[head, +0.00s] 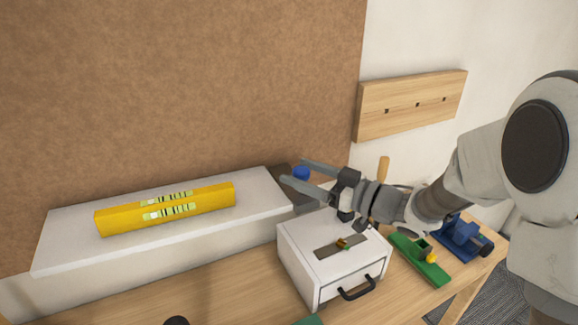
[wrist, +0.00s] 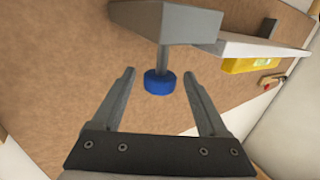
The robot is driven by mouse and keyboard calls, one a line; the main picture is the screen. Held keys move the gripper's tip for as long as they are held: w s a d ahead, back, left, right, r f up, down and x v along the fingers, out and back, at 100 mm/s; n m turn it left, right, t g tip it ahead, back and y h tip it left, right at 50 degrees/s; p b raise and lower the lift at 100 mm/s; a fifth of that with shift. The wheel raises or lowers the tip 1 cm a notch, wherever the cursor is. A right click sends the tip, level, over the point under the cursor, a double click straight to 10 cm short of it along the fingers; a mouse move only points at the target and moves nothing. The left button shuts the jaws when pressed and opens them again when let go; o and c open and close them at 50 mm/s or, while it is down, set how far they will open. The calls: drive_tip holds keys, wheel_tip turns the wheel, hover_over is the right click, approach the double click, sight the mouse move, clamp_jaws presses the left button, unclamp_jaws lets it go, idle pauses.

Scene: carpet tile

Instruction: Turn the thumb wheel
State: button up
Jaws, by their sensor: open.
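The thumb wheel looks to be the blue ribbed knob (wrist: 159,82) on a short grey stem (wrist: 162,57) under a grey block (wrist: 165,22) in the wrist view. In the head view the blue knob (head: 301,173) shows between the two fingers of my gripper (head: 292,172). In the wrist view my gripper (wrist: 160,77) is open, with one finger on each side of the knob and a visible gap on both sides. Whether the fingertips are level with the knob in depth is hard to tell.
A white shelf (head: 270,190) holds a yellow spirit level (head: 166,210). Below my arm stands a white drawer box (head: 300,245) with a black handle. A green board (head: 432,270) and a blue vise (head: 462,236) lie to its right. A wooden rail (head: 410,104) hangs on the wall.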

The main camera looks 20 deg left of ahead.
sight(294, 170)
drive_tip(key=shift+w+a, duration=0.15)
drive_tip(key=shift+a, duration=0.75)
drive_tip(key=shift+w+a, duration=0.1)
drive_tip(key=shift+a, duration=0.75)
clamp_jaws()
